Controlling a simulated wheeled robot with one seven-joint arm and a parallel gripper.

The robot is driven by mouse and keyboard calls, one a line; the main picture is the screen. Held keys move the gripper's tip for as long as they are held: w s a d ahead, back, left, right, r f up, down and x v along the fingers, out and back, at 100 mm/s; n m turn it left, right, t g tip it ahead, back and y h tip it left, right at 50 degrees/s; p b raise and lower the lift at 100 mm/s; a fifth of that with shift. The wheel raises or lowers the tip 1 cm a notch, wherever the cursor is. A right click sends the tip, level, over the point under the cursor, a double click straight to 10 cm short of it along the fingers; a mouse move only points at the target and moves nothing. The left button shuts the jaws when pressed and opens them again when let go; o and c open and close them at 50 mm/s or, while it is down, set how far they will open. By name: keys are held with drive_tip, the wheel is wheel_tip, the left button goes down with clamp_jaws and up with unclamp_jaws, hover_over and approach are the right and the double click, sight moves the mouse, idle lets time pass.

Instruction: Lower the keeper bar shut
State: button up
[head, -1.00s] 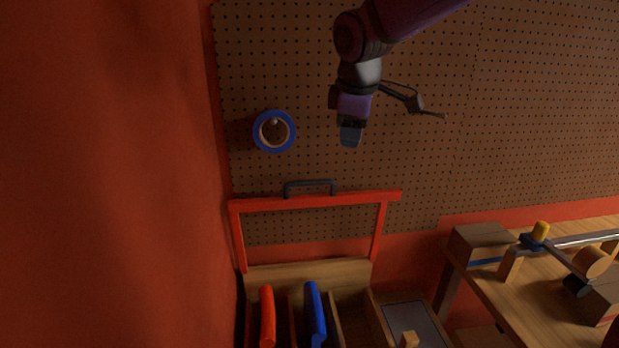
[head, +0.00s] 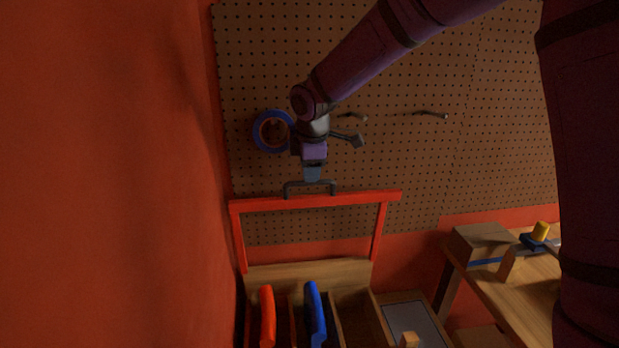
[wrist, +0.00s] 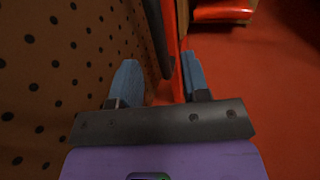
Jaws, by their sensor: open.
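The keeper bar (head: 350,199) is a red frame raised upright over the wooden bin, with its crosspiece at the top. A dark handle (head: 290,189) stands on the crosspiece. My gripper (head: 312,178) is just above the handle in the head view. In the wrist view my gripper (wrist: 158,82) has its two blue fingers apart. The dark handle (wrist: 158,35) and the red bar (wrist: 171,40) run into the gap between the fingers from above. I cannot tell whether a finger touches the handle.
A perforated board (head: 400,160) stands close behind. A blue tape roll (head: 262,140) hangs on it. The bin (head: 310,274) below holds a red piece (head: 267,318) and a blue piece (head: 315,315). A workbench (head: 510,295) with blocks stands at the right.

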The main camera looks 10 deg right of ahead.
drive_tip(key=shift+x, duration=1.7)
clamp_jaws()
